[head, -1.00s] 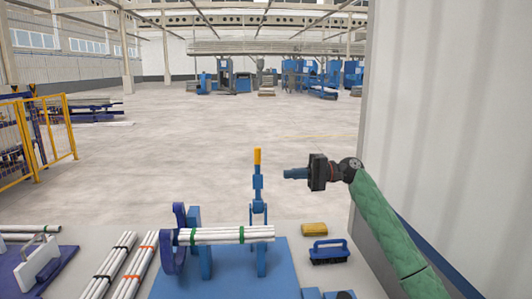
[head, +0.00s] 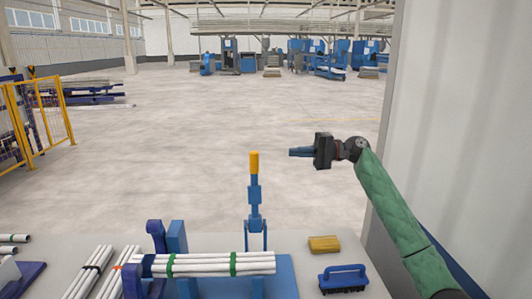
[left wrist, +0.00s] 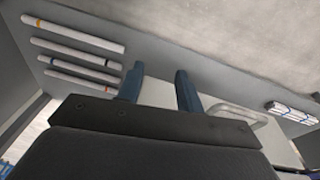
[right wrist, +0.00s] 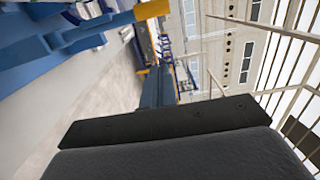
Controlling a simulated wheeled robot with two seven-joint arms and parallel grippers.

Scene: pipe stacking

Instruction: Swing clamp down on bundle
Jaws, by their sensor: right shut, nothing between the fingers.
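The pipe bundle (head: 207,266), white with green bands, lies in a blue cradle. Behind it stands the blue clamp (head: 254,200), its arm upright and ending in a yellow grip (head: 254,162). The yellow grip also shows at the top of the right wrist view (right wrist: 152,10). My right gripper (head: 291,152) is shut and empty, just right of the yellow grip, at about its height and apart from it in the picture. My left gripper (left wrist: 160,86) shows only in the left wrist view, its fingers apart with nothing seen held between them.
A blue brush (head: 343,279) and a yellow block (head: 324,244) lie right of the cradle. More white pipes (head: 88,273) lie to its left. A tall pale wall (head: 460,130) stands close on the right. Open floor lies beyond the table.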

